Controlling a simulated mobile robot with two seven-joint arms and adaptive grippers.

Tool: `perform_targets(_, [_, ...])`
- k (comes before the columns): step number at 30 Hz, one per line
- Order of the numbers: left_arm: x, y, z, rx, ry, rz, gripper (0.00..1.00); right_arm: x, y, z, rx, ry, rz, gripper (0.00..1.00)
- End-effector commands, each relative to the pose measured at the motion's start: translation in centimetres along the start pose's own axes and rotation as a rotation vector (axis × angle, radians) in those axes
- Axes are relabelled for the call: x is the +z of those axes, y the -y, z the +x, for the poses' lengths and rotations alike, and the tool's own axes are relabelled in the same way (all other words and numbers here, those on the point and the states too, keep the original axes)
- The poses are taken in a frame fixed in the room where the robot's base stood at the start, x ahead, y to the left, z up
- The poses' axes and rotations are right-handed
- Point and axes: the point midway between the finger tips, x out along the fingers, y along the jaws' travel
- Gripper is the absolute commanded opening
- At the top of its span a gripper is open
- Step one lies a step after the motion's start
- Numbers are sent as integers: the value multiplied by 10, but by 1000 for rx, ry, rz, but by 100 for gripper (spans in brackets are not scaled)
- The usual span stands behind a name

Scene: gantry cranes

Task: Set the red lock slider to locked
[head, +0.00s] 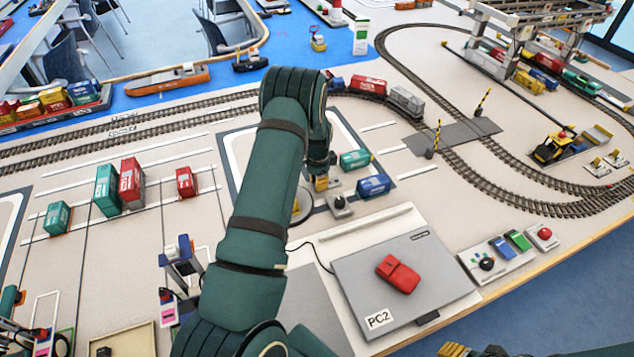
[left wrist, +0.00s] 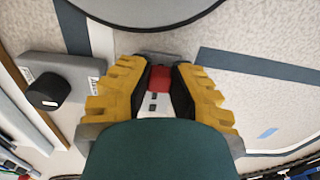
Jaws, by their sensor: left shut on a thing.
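My left gripper (head: 321,184) reaches down to the layout at the middle of the head view, and my arm hides most of what is under it. In the left wrist view its yellow ribbed fingers (left wrist: 159,86) are shut on a small red block, which I take for the red lock slider (left wrist: 160,76). A white part with dark marks (left wrist: 154,104) shows just below the red block, between the fingers. The slider does not show in the head view. Part of my right gripper (head: 468,350) shows at the bottom edge, its fingers mostly cut off.
A grey box with a black knob (head: 339,205) stands beside my left gripper. Green (head: 355,159) and blue (head: 374,186) containers are close on the right. A grey laptop (head: 365,285) with a red object (head: 398,273) lies nearer me. Railway track (head: 520,180) curves at right.

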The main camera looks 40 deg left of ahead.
Motion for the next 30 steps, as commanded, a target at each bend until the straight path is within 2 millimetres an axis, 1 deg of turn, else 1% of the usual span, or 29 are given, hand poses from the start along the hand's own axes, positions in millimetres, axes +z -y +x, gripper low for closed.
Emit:
perform_targets(3, [-21, 0, 5, 0, -1, 4, 0, 3, -3, 9, -1, 6, -2, 47])
perform_targets(6, [-35, 0, 4, 0, 0, 4, 0, 6, -5, 13, -1, 11, -3, 47])
perform_targets(9, [-41, -1, 3, 0, 1, 2, 0, 6, -5, 14, -1, 13, -4, 47])
perform_targets(16, [-42, -1, 2, 0, -1, 2, 0, 6, -5, 13, -1, 13, -4, 47])
perform_targets(17, [-42, -1, 2, 0, -1, 2, 25, 6, -5, 13, -1, 13, -4, 47])
perform_targets(18, [-42, -1, 2, 0, -1, 2, 39, 6, -5, 13, -1, 13, -4, 47])
perform_targets(19, [-42, -1, 2, 0, -1, 2, 50, 6, -5, 13, -1, 13, -4, 47])
perform_targets(20, [-42, -1, 2, 0, -1, 2, 53, 6, -5, 13, -1, 13, -4, 47])
perform_targets(30, [-41, 0, -2, -1, -1, 1, 53, 6, -5, 13, -1, 13, -4, 47])
